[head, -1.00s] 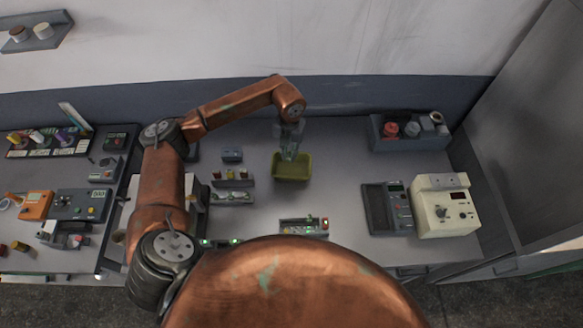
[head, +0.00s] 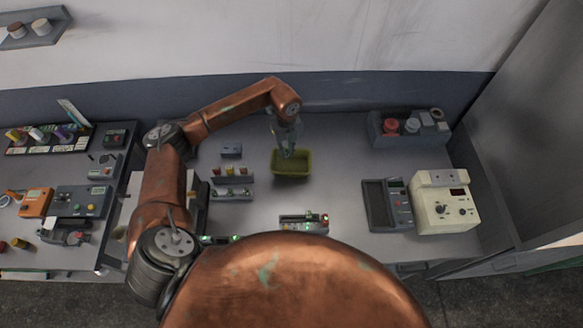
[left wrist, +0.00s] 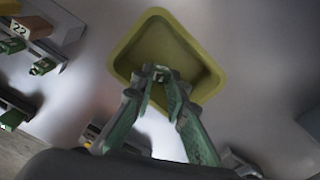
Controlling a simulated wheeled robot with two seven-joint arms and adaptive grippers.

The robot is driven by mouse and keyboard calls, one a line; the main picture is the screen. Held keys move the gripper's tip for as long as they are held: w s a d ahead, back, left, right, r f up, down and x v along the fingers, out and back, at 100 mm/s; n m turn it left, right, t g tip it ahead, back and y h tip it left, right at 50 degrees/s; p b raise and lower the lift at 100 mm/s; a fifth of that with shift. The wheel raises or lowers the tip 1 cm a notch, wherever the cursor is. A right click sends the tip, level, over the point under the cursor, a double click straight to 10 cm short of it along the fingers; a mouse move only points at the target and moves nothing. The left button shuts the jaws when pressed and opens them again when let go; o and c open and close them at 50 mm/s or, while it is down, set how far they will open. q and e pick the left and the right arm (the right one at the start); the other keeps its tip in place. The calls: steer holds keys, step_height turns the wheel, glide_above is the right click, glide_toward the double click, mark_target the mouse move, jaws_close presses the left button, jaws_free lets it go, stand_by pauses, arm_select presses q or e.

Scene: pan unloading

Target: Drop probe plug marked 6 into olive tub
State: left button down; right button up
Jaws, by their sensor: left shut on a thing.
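The olive tub (head: 292,173) stands on the bench near its middle; in the left wrist view its rim (left wrist: 128,48) surrounds an open, shadowed inside. My left gripper (head: 287,152) points down over the tub's back part. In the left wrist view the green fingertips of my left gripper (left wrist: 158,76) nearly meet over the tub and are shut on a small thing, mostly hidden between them. No marking on it can be read, so I cannot tell whether it is plug 6. My right gripper is not in view.
Small racks with plugs (head: 232,179) stand left of the tub; one block (left wrist: 22,30) reads 22. A cream instrument (head: 445,207) and a grey bin of knobs (head: 408,130) stand right. Bench between is clear.

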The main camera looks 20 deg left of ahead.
arm_select(q)
steer(key=shift+f+b, duration=0.5)
steer(key=shift+f, duration=0.75)
steer(key=c, duration=1.8)
jaws_free()
steer(key=shift+r, duration=0.1)
step_height(320, 180, up, 12)
steer(key=shift+w+f, duration=0.1)
steer(key=shift+w, duration=0.05)
steer(key=shift+d, duration=0.1)
